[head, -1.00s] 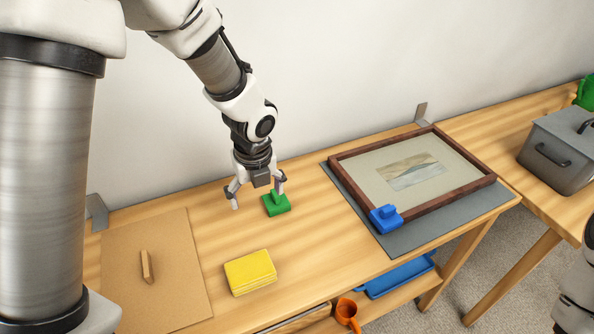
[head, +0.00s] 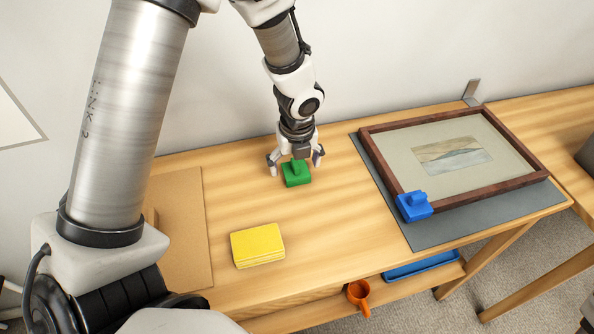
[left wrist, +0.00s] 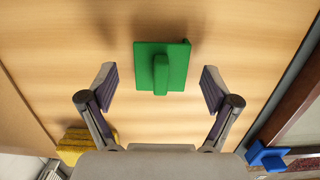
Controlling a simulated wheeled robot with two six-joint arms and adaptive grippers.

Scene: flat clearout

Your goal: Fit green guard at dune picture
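The green guard (head: 296,176) lies on the wooden table, a flat plate with a raised grip. It also shows in the left wrist view (left wrist: 162,66), between and just beyond my fingertips. My left gripper (head: 296,165) is open above and around the guard's grip; its fingers (left wrist: 160,88) stand apart and do not touch it. The dune picture (head: 452,156) lies in a dark wooden frame on a grey mat (head: 425,236). A blue guard (head: 414,206) sits on the frame's near left corner. It also shows in the left wrist view (left wrist: 268,157). My right gripper is out of view.
A yellow stack (head: 257,246) lies in front of the green guard. A brown board (head: 180,230) lies at the left, partly hidden by my arm. An orange mug (head: 358,293) and a blue tray (head: 425,266) are on the lower shelf. The table between guard and mat is clear.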

